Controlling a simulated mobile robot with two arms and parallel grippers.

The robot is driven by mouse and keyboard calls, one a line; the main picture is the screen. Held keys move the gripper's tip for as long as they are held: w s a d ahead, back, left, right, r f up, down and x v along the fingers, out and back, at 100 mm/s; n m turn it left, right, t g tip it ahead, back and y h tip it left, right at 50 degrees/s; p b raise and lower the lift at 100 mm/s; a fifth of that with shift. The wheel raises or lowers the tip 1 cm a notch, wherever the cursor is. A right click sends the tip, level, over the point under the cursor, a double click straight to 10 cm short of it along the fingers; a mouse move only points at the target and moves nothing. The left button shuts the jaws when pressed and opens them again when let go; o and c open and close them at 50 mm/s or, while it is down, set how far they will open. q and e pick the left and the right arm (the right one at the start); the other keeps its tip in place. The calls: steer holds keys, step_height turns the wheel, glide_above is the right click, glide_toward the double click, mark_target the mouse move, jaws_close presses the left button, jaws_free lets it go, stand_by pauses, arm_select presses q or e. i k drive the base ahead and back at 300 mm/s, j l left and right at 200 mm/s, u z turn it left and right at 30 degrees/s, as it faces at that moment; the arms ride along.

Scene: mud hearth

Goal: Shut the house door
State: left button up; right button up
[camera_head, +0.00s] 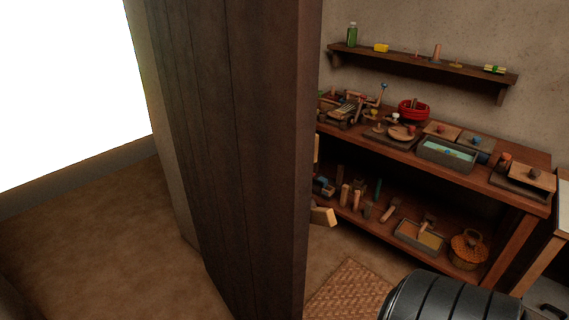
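The house door (230,140) is a tall, dark brown plank door in the middle of the head view. It stands open, with its narrow free edge turned towards me. A bright white doorway opening (65,85) shows to its left, with a pale frame along the side.
A wooden workbench (525,205) with tools, a red coil and trays stands right of the door. A wall shelf (420,65) holds small items above it. A woven mat (347,290) lies on the floor. The brown floor (100,230) left of the door looks clear.

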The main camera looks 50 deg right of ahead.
mark_target(239, 79)
steer(key=k+l, duration=0.1)
steer(key=l, duration=0.45)
steer(key=k+l, duration=0.1)
steer(key=l, duration=0.45)
steer(key=k+l, duration=0.1)
steer(key=l, duration=0.45)
steer(key=k+l, duration=0.15)
steer(key=l, duration=0.4)
steer(key=k+j, duration=0.15)
